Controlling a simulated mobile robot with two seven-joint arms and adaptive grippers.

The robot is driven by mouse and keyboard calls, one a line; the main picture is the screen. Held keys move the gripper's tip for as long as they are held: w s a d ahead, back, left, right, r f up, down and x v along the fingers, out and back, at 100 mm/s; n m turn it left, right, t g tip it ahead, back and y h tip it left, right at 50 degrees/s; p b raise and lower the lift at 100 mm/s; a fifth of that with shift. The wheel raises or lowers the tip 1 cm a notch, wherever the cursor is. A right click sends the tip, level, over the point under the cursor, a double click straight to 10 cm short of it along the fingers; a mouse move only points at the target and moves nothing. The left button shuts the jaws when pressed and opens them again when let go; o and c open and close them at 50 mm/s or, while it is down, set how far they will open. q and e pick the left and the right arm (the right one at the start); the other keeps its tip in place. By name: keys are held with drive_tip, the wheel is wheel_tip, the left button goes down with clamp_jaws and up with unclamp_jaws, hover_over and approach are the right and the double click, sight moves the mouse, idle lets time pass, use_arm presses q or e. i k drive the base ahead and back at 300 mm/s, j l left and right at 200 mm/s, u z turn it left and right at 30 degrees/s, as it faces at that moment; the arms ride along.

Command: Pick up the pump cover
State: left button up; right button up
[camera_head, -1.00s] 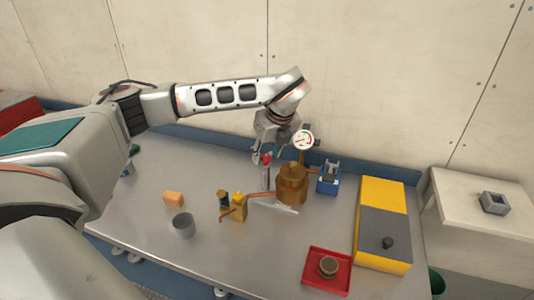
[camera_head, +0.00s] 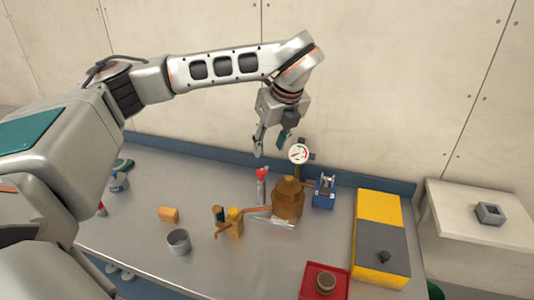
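A brass pump-like body (camera_head: 287,200) with a domed top stands mid-bench, with a round white gauge (camera_head: 299,153) behind its top. I cannot tell for sure which piece is the pump cover; a small round brown piece (camera_head: 326,281) lies in the red tray (camera_head: 312,293) at the front. My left gripper (camera_head: 271,142) hangs above the back of the bench, left of the gauge. Its fingers are apart, and I see nothing held between them. My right gripper is not in view.
A red-topped bottle (camera_head: 261,188) and a blue device (camera_head: 324,194) flank the brass body. A yellow and grey box (camera_head: 379,207) is at right. A grey cup (camera_head: 178,242), an orange block (camera_head: 169,214) and a yellow fitting (camera_head: 235,221) are at left. A side table (camera_head: 470,230) holds a grey square piece (camera_head: 489,213).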

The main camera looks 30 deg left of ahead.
sight(288, 189)
drive_tip(key=k, duration=1)
